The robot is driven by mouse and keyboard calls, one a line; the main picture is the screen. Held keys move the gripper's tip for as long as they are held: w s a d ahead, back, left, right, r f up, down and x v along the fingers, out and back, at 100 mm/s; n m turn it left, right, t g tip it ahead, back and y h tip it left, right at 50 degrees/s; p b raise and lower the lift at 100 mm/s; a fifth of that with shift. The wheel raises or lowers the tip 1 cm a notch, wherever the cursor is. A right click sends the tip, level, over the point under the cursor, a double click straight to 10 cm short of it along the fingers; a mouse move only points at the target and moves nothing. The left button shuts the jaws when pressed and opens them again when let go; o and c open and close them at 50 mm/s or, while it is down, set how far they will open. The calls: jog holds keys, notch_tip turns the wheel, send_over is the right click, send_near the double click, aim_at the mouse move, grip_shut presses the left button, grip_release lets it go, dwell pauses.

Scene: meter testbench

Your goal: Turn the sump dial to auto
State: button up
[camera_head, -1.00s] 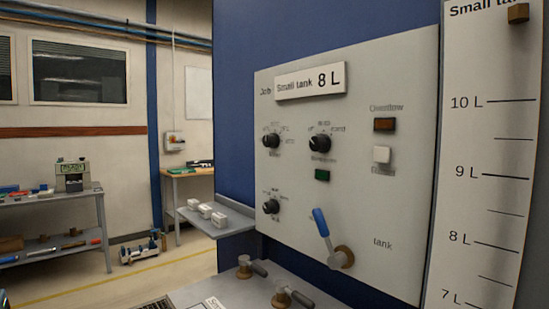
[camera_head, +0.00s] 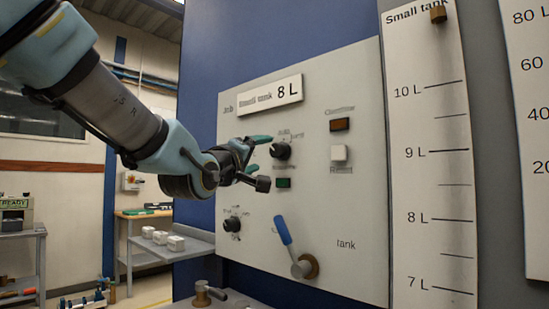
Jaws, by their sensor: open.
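My gripper (camera_head: 261,162) is open and empty in front of the grey panel (camera_head: 355,210). Its fingers point right, toward the upper right black dial (camera_head: 281,151), and seem apart from it. A small label above that dial seems to read "auto"; its pointer direction is too small to read surely. A lower left black dial (camera_head: 232,224) is below my gripper. The upper left dial is hidden behind my gripper and arm. The small labels are blurred, so I cannot tell which dial is the sump dial.
A green button (camera_head: 283,183) is just under the upper right dial. A blue-handled lever (camera_head: 284,231) sticks out lower down. A brown lamp (camera_head: 340,124) and white button (camera_head: 339,153) are to the right. A shelf (camera_head: 187,248) with white blocks (camera_head: 161,238) is at left.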

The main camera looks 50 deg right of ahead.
aim_at(274, 150)
jog(key=p+x, duration=0.3)
jog(key=x, duration=0.7)
jog(key=shift+w+d, duration=0.15)
jog(key=shift+d, duration=0.05)
jog(key=shift+c, duration=0.4)
jog(key=shift+f, duration=0.1)
grip_shut()
